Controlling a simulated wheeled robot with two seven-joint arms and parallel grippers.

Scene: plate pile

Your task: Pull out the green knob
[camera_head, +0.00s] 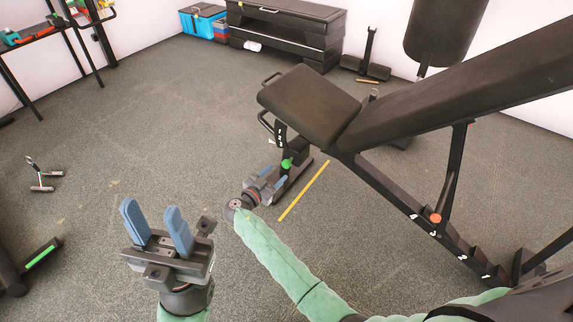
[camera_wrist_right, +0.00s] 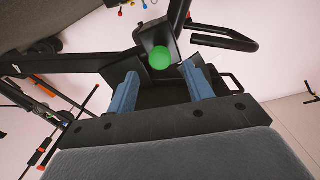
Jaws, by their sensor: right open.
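The green knob (camera_head: 287,163) is a small round ball under the seat end of the black weight bench (camera_head: 310,102). It also shows in the right wrist view (camera_wrist_right: 160,58), in front of a dark bracket. My right gripper (camera_head: 272,178) is low beside the bench post, close to the knob. In the right wrist view my right gripper (camera_wrist_right: 160,72) is open, with a blue finger on each side of the knob's line and the knob near the tips. Contact cannot be told. My left gripper (camera_head: 154,222) is open and empty, with its fingers pointing up, away from the bench.
A yellow strip (camera_head: 304,190) lies on the floor right of my right gripper. An orange knob (camera_head: 435,218) sits on the bench's support. A black box (camera_head: 285,25) and blue crate (camera_head: 203,21) stand at the back. The floor left of the bench is mostly clear.

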